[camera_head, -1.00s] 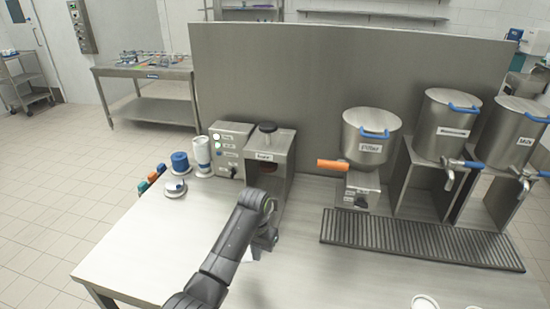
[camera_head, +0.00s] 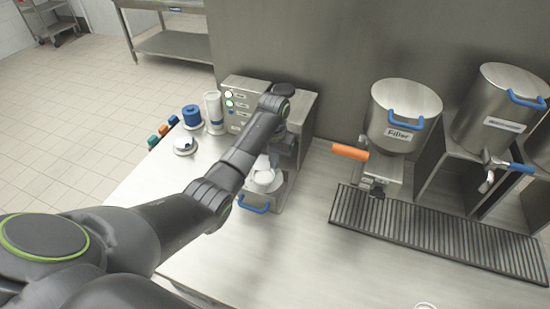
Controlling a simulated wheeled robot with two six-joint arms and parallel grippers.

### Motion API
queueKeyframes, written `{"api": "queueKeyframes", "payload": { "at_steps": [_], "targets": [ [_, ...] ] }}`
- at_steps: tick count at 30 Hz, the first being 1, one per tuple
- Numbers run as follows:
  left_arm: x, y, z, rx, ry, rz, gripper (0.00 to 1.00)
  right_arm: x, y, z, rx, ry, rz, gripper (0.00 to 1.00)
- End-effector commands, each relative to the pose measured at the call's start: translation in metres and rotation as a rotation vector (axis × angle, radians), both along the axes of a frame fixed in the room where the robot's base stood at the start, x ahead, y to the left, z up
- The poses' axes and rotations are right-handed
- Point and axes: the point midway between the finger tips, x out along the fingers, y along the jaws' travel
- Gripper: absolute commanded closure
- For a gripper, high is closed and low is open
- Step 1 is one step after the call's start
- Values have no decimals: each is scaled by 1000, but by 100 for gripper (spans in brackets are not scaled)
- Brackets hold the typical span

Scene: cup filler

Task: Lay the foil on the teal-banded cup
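My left arm comes in from the lower left, and my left gripper (camera_head: 283,148) is at the front of the steel sealer machine (camera_head: 302,112). The gripper is dark and partly hidden by its own wrist, so its fingers cannot be made out. Just below it, a white round piece (camera_head: 263,177) sits at the sealer's front, above a blue handle (camera_head: 254,208). I cannot tell whether this is a cup, a foil or both. No teal band shows on it. My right gripper is not in view.
A white bottle (camera_head: 213,112), a blue roll (camera_head: 192,117) and a small white dish (camera_head: 185,146) stand left of the sealer. The filler pot (camera_head: 404,112) with an orange handle (camera_head: 350,152) and a drip grate (camera_head: 440,228) are at right.

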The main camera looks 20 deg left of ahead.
Motion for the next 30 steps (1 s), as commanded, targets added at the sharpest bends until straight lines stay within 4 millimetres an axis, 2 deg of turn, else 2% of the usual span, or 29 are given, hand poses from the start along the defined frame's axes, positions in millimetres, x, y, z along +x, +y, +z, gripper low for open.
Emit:
{"api": "queueKeyframes", "payload": {
  "at_steps": [1, 14, 22, 30],
  "targets": [
    [0, 0, -7, 0, 0, 0, 100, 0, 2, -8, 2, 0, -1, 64],
    [0, 0, -39, 0, -2, -1, 100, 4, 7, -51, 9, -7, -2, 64],
    [0, 0, -58, 0, 0, 0, 100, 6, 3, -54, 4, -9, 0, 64],
    [0, 0, -61, 0, 0, -1, 100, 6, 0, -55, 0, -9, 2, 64]
  ]
}}
